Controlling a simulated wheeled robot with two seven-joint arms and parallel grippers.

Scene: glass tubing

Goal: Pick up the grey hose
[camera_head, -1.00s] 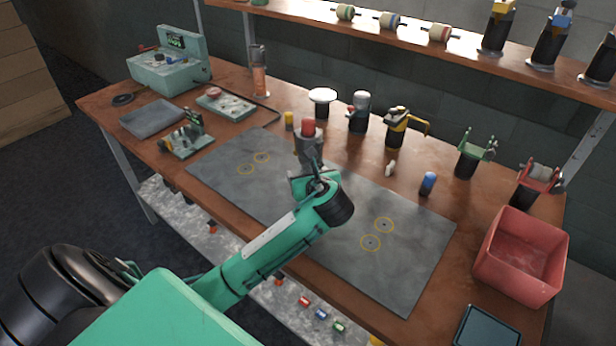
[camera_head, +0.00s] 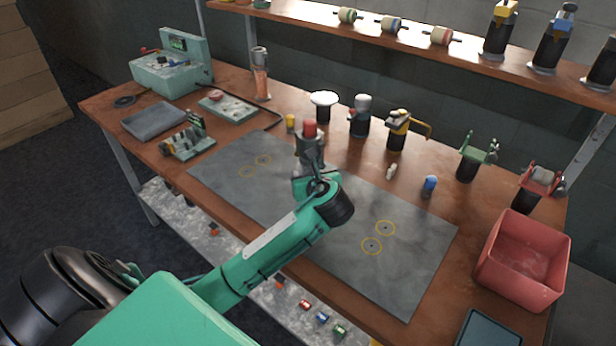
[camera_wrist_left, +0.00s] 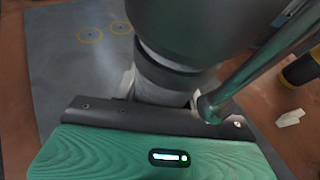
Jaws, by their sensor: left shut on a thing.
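A grey cylindrical piece with a red top (camera_head: 309,142) stands upright near the middle of the bench, at the back edge of the grey mat (camera_head: 408,255). My left gripper (camera_head: 314,172) is at its near side and shut on it; my arm hides its lower part. In the left wrist view, the dark grey cylinder (camera_wrist_left: 190,30) fills the top middle, just beyond the gripper. A slim grey tube (camera_wrist_left: 262,62) runs from the gripper to the upper right. I cannot tell for sure which of these is the grey hose. My right gripper is not in view.
A yellow cylinder (camera_head: 290,122), a white-topped stand (camera_head: 323,104) and a grey-topped tool (camera_head: 361,112) are close behind. A white piece (camera_head: 391,169) and a blue piece (camera_head: 430,185) lie to the right. A red bin (camera_head: 524,262) stands at the right. The mat's right half is clear.

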